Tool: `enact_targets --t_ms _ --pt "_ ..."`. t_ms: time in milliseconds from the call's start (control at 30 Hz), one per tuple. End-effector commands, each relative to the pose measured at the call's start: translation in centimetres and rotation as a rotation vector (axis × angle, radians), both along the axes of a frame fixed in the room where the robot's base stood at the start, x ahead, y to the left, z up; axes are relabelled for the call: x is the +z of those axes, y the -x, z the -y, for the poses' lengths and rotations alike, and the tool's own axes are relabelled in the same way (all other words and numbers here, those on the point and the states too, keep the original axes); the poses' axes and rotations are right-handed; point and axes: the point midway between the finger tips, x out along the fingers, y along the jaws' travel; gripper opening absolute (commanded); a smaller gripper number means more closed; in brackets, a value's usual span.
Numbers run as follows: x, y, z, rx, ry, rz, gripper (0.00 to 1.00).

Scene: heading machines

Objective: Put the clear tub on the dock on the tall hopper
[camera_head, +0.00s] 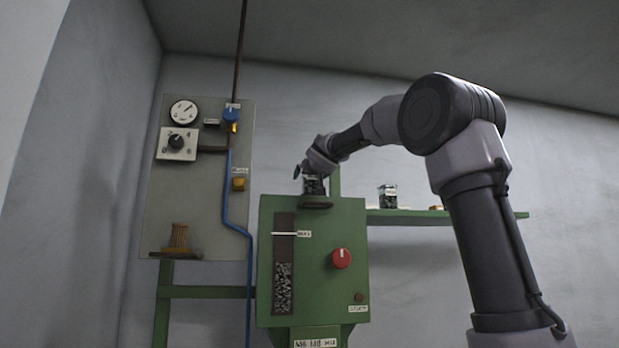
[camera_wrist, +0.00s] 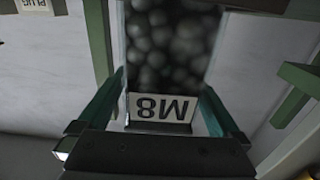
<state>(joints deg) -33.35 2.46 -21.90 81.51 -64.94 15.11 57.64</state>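The clear tub (camera_head: 314,187) is full of dark round pieces. It stands upright at the top of the tall green hopper (camera_head: 345,225), directly over the dark round dock (camera_head: 316,205); I cannot tell whether it touches the dock. In the wrist view the tub (camera_wrist: 165,50) fills the middle, with a white M8 label upside down. My gripper (camera_wrist: 160,95) has one green finger on each side of the tub and appears shut on it. In the head view my gripper (camera_head: 308,172) is small and partly hides the tub's top.
A second clear tub (camera_head: 388,198) with dark contents stands on the green shelf (camera_head: 450,216) right of the hopper. The hopper carries a red knob (camera_head: 341,258) and a sight window (camera_head: 283,285). A grey panel (camera_head: 185,220) with a gauge and blue pipe is at left.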

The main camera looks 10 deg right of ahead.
Motion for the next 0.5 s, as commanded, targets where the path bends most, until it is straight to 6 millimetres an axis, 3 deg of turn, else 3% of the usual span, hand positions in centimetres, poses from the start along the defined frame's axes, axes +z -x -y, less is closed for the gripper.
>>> enact_targets --t_ms 233,500 --pt "0.3 0.3 0.0 0.001 -0.002 0.000 1.00" --pt "0.3 5.4 0.1 0.002 -0.002 0.001 1.00"
